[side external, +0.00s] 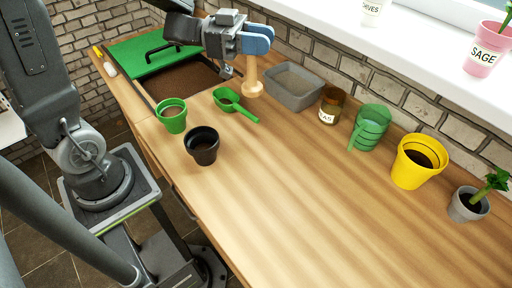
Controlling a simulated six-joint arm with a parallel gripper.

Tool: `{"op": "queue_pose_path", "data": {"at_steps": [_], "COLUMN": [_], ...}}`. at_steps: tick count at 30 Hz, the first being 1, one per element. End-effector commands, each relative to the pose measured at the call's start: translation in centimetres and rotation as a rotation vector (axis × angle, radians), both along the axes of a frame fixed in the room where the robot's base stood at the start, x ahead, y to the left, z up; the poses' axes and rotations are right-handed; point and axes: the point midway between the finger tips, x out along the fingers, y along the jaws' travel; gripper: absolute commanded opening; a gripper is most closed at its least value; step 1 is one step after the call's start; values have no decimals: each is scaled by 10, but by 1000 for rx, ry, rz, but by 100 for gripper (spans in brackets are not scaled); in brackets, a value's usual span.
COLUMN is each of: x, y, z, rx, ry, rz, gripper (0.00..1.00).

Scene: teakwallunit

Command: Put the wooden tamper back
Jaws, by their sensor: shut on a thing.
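The wooden tamper (252,80) is pale, with a round wide lower end and a narrower stem above. My gripper (256,50) is shut on its upper part, with the blue fingers at the top. The tamper hangs upright with its wide end down, over the bench just left of the grey tray (292,86). I cannot tell whether its lower end touches the bench. The top of the tamper is hidden by the fingers.
A green scoop (232,102) and green and black pots (172,114) (203,145) lie nearby. A soil bin (185,82) with a green lid (150,54) is at left. The front bench is clear.

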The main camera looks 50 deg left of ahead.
Motion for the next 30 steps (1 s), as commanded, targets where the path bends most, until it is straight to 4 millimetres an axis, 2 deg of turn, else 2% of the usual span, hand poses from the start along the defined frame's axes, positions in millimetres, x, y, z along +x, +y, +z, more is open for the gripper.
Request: {"op": "queue_pose_path", "data": {"at_steps": [3, 7, 12, 15, 17, 30], "x": [-24, -50, -71, -75, -77, -79], "y": [-1, 4, 13, 10, 3, -86], "z": [-12, -23, -29, -34, -38, -92], "rx": [-2, -1, 0, -1, -2, -1], "ry": [4, 3, 0, -1, 1, 1], "rz": [-220, -422, -579, -614, -624, -622], "gripper": [7, 7, 7, 7, 7, 7]}}
